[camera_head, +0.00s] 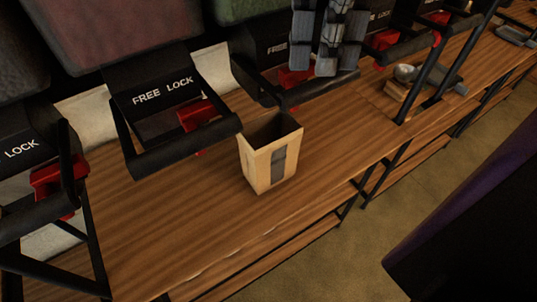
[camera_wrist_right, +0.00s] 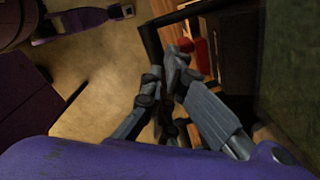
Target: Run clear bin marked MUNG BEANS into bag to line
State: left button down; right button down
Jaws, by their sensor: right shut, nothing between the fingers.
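A tan paper bag (camera_head: 265,165) with a dark strip down its front stands upright and open-topped on the wooden shelf (camera_head: 200,240). It is below and slightly left of a black dispenser spout marked FREE (camera_head: 262,60) with a red lever (camera_head: 296,76). A bin with dark green contents (camera_head: 243,9) is above that spout. No MUNG BEANS label is readable. My right gripper (camera_head: 325,72) is shut and empty, in front of that dispenser near its red lever. In the wrist view its fingers (camera_wrist_right: 165,68) are near a red part (camera_wrist_right: 187,45). My left gripper is out of view.
Another FREE LOCK dispenser (camera_head: 155,95) with a red lever and a bin of reddish-brown contents (camera_head: 115,30) stands to the left. More dispensers stand at far left and right. A metal scoop (camera_head: 420,78) lies on the shelf at right. The shelf front is clear.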

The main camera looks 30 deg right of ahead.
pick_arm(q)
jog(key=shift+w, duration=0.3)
pick_arm(e)
jog(key=shift+f, duration=0.15)
jog(key=shift+f, duration=0.3)
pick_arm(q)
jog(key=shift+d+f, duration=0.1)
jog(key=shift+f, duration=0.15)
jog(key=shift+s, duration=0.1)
pick_arm(e)
jog(key=shift+f+b, duration=0.4)
jog(key=shift+b, duration=0.1)
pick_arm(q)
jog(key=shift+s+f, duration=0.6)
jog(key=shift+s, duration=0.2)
pick_arm(e)
jog(key=shift+f, duration=0.15)
